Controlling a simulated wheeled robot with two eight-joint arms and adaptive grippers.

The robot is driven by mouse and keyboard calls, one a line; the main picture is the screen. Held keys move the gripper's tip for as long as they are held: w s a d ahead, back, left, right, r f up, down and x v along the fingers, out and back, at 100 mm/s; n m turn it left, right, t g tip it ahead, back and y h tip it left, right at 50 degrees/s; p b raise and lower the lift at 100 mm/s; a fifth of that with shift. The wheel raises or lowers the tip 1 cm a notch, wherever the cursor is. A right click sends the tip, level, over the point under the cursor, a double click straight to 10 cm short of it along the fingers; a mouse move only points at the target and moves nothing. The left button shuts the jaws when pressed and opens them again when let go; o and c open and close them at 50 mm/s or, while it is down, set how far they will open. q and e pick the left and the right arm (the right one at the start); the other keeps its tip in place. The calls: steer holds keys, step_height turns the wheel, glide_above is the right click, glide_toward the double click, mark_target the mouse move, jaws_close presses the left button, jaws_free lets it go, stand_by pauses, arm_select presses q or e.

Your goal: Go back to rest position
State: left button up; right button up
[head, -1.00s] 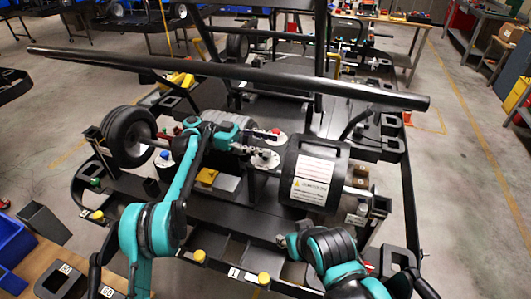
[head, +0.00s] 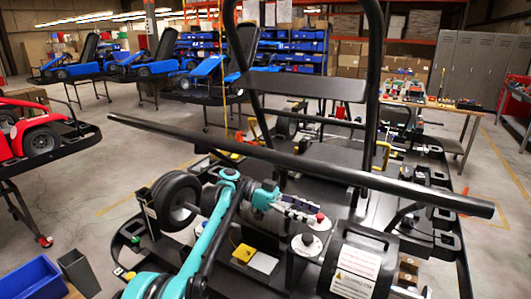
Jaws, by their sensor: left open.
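My left arm, teal and black, rises from the bottom edge and bends right over the kart stand. My left gripper (head: 298,206) is open above the middle of the stand, and no held object shows in it. A round white fixture with a red knob (head: 316,222) is right beside it, and another white disc (head: 306,244) is below. I cannot tell whether the gripper touches them. My right gripper is out of view.
A long black bar (head: 300,160) crosses above the stand. A black wheel (head: 174,202) is left of my arm; a black drum with a warning label (head: 355,272) is to the right. A blue bin (head: 32,280) stands bottom left. Karts and shelves fill the background.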

arm_select(q)
steer(key=s+a+f+n+t+y, duration=0.4)
steer(key=s+a+n, duration=0.3)
steer(key=a, duration=0.4)
steer(key=s+a+f+n+t+y, duration=0.5)
steer(key=s+a, duration=0.4)
steer(key=a, duration=0.3)
steer(key=s+a+f+n+t+y, duration=0.5)
steer(key=s+a+f+n, duration=0.3)
steer(key=a, duration=0.3)
steer(key=shift+s+a+n, duration=0.2)
steer(key=shift+s+n, duration=0.1)
steer(key=shift+s, duration=0.2)
steer(key=shift+f, duration=0.1)
